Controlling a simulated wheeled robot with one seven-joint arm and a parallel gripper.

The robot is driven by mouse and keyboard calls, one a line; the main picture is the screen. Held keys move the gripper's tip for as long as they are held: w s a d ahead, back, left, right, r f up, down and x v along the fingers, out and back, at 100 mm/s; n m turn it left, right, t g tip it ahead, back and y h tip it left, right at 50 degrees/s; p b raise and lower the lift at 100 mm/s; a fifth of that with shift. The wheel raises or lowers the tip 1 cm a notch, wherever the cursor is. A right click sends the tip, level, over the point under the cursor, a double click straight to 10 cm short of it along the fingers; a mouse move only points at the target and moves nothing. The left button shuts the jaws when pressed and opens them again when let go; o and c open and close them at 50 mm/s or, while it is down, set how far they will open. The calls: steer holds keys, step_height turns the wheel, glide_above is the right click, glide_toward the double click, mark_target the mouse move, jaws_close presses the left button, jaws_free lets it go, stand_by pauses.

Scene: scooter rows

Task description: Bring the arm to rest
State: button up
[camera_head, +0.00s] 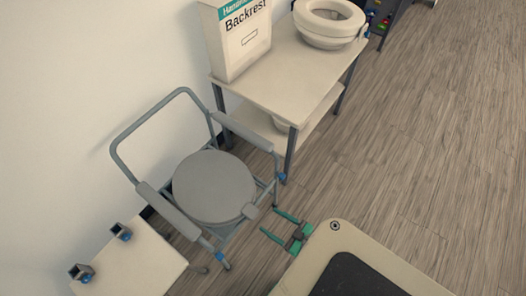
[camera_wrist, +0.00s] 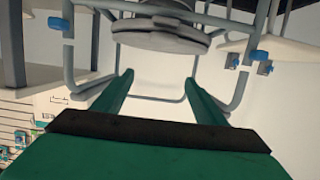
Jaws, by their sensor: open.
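My gripper (camera_head: 276,226) shows in the head view just beyond the edge of my own body, with its two green fingers apart and nothing between them. In the wrist view my gripper (camera_wrist: 158,88) is also open and empty, its green fingers pointing toward the frame of a grey commode chair (camera_wrist: 165,35). In the head view the commode chair (camera_head: 213,187) stands to the left of my gripper, with a round grey seat lid and armrests. The fingertips appear close to the chair's front leg; I cannot tell the exact gap.
A two-tier table (camera_head: 290,75) behind holds a Backrest box (camera_head: 238,40) and a raised toilet seat (camera_head: 328,20). A low white table (camera_head: 130,265) at left carries two small grey clamps (camera_head: 82,273). The wooden floor (camera_head: 430,130) at right is clear.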

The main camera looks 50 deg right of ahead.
steer(key=s+a+f+m+g+h, duration=0.1)
steer(key=s+a+f+g, duration=0.2)
steer(key=a, duration=0.4)
steer(key=s+a+f+g+h, duration=0.1)
steer(key=s+a+g, duration=0.25)
steer(key=a, duration=0.25)
steer(key=w+a+r+t, duration=0.1)
steer(key=a+r+t, duration=0.2)
steer(key=a+r, duration=0.4)
steer(key=w+a+r+t+y, duration=0.1)
steer(key=a+r+t, duration=0.2)
steer(key=r, duration=2.3)
steer(key=a, duration=0.5)
steer(key=shift+a+n+t, duration=0.2)
steer(key=shift+n+t, duration=0.1)
steer(key=shift+t, duration=0.05)
